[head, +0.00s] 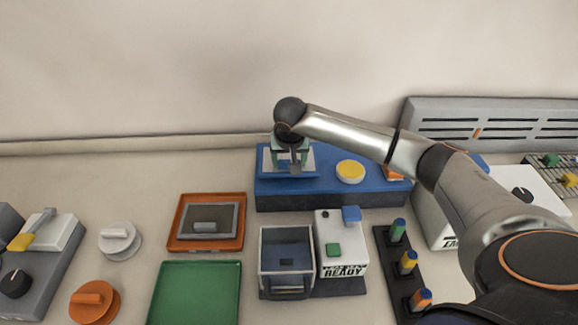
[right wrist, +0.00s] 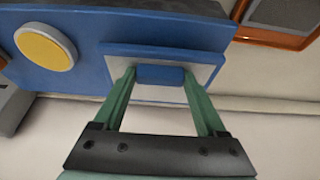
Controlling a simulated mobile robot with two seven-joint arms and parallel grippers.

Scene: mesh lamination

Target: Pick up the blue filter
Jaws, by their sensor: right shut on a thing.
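The blue filter (right wrist: 160,92) shows in the right wrist view as a pale plate with a blue block-shaped grip. In the head view the pale plate (head: 304,165) is at the left part of the long blue station (head: 300,197), mostly under my right gripper (head: 290,160). My right gripper, also in the right wrist view (right wrist: 160,76), points down with its green fingers on either side of the blue grip and is shut on it. I cannot tell whether the plate is lifted off the station. My left gripper is not in view.
A yellow disc (head: 350,171) is on the station right of my gripper. In front are an orange tray (head: 240,245) holding a grey framed piece, a green tray (head: 195,295), an open-topped box (head: 287,283) and a white READY unit (head: 341,255). The wall is close behind.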

